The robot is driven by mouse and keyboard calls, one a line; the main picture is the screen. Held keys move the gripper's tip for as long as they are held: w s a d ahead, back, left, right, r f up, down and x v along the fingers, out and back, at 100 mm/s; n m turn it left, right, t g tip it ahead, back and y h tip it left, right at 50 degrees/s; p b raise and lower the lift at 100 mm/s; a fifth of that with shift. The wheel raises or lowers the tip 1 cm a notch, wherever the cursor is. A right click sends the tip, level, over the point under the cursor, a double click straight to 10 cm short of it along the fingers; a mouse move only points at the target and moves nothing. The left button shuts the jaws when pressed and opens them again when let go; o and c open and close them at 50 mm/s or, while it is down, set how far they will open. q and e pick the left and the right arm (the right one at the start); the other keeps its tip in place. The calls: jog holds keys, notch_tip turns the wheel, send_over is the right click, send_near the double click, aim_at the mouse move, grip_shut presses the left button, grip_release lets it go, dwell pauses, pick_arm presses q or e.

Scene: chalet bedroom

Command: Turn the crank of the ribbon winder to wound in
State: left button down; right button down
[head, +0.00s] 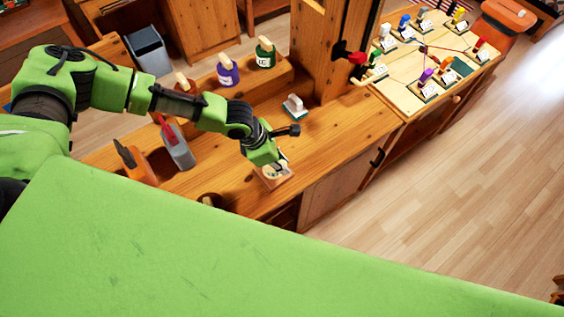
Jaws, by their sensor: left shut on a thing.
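My left arm reaches in from the left over the wooden bench. My left gripper (268,163) points down at a small device on a pale wooden base (284,180) near the bench's front edge. This device appears to be the ribbon winder. The gripper covers most of it, and the crank is hidden at the fingers. The gripper is shut on a part there, which looks to be the crank. How far the crank is turned cannot be seen. My right gripper is not in view.
Behind stand a purple bottle (228,71), a green bottle (265,53) and a small white-handled item (295,106). A grey holder (177,150) stands left of the gripper. A pale board (402,95) with several colored pieces lies right of the wooden post.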

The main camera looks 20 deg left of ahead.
pick_arm(q)
jog(key=c, duration=1.9)
grip_release()
jog(key=v, duration=1.2)
jog(key=shift+d, duration=0.1)
